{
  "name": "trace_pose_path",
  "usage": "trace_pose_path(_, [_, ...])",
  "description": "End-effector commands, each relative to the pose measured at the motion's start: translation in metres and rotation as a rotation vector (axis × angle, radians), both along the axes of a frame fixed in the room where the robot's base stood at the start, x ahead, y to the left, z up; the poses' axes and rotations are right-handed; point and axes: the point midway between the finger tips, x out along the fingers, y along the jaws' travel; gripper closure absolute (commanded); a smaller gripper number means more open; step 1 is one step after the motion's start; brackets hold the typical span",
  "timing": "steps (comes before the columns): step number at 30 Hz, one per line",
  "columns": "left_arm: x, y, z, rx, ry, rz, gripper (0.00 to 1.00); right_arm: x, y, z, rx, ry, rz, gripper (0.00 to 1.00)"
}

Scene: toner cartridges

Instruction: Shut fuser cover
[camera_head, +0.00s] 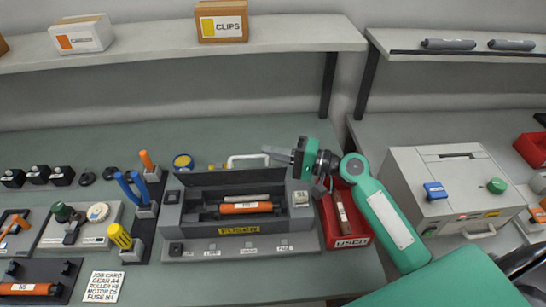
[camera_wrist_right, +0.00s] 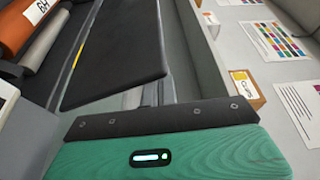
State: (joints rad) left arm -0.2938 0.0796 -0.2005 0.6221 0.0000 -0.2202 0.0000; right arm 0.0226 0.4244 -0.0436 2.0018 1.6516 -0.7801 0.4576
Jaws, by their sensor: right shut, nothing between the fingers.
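The fuser unit (camera_head: 240,246) is a grey box with a yellow FUSER label on the bench. Its dark cover (camera_head: 225,178) stands open along the back edge, and the dark panel also shows in the right wrist view (camera_wrist_right: 115,50). An orange roller (camera_head: 246,208) lies exposed inside the unit, with a grey roller behind it. My right gripper (camera_head: 266,152) is shut and empty, its fingers pointing left above and behind the cover's right end. I cannot tell whether it touches the cover. My left gripper is not in view.
A red bin (camera_head: 355,241) stands close to the fuser's right side. A tool holder with blue- and yellow-handled tools (camera_head: 119,236) stands at its left. A white-grey machine (camera_head: 445,185) is farther right. A shelf (camera_head: 150,62) with boxes runs behind the bench.

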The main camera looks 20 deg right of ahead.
Motion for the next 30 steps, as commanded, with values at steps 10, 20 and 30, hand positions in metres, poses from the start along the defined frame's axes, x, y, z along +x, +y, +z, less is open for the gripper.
trace_pose_path(10, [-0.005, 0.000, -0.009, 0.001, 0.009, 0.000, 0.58, -0.021, 0.006, -0.001, 0.000, 0.004, 0.000, 1.00])
trace_pose_path(20, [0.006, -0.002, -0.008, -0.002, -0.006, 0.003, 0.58, -0.027, 0.008, -0.002, 0.000, 0.004, 0.000, 1.00])
trace_pose_path(30, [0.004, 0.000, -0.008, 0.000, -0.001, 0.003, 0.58, -0.027, 0.008, -0.002, 0.000, 0.004, 0.000, 1.00])
